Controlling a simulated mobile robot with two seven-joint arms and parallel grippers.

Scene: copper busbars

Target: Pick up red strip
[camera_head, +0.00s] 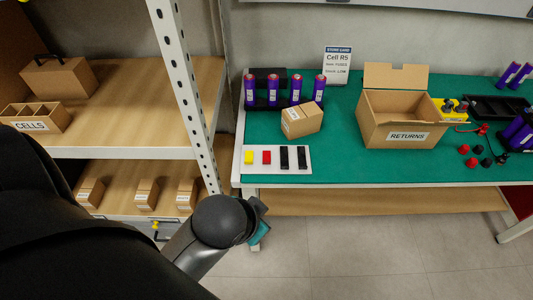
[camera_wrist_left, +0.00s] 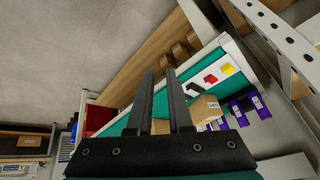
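A small red strip (camera_head: 266,157) lies on a white plate (camera_head: 304,168) at the left front of the green table, between a yellow piece (camera_head: 248,157) and two black strips (camera_head: 292,158). In the left wrist view the red strip (camera_wrist_left: 211,78) shows right of the fingers. My left gripper (camera_wrist_left: 159,76) is open, with a clear gap and nothing between its fingers. In the head view it is mostly hidden behind my wrist, in front of and below the table's front edge, apart from the red strip. My right gripper is not in view.
A shelf post (camera_head: 185,90) rises left of the table (camera_head: 340,165). Behind the plate stand a small carton (camera_head: 302,121) and several purple cells (camera_head: 296,90) in a black holder. An open RETURNS box (camera_head: 400,125) is to the right. Clear floor lies in front.

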